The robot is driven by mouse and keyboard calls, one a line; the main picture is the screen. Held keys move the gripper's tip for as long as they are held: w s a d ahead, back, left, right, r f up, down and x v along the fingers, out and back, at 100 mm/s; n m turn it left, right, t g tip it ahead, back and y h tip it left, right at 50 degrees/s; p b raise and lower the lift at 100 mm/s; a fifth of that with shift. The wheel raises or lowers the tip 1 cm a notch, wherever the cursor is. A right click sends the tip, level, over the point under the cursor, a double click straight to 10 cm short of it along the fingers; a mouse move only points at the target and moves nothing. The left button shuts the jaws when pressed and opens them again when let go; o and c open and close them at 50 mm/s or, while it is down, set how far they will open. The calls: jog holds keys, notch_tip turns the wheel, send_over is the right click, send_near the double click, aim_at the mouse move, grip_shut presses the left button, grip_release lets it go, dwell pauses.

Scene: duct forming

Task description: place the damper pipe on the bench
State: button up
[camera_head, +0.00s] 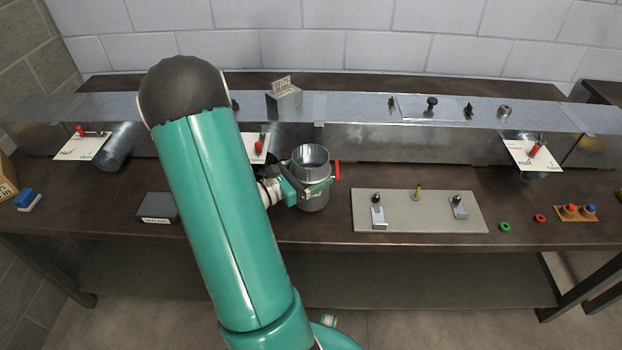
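The damper pipe (312,200) is a short, open-topped silver metal cylinder, upright near the middle of the bench. A red handle (337,170) shows at its right side. My gripper (318,188) reaches the pipe from the left and is closed around its side; the far finger is partly hidden. I cannot tell whether the pipe's lower end touches the bench. The dark brown bench (540,200) runs across the view. My teal arm covers part of the bench and duct left of the pipe.
A long metal duct (430,145) lies behind the pipe, with cards and red levers on its front. A grey plate (400,222) with small fittings lies to the right. A black labelled box (156,205) and blue-white block (28,200) are left. Bench between pipe and plate is clear.

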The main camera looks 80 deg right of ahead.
jog(key=shift+f, duration=1.4)
jog(key=shift+f, duration=0.15)
jog(key=o, duration=0.9)
jog(key=v, duration=1.2)
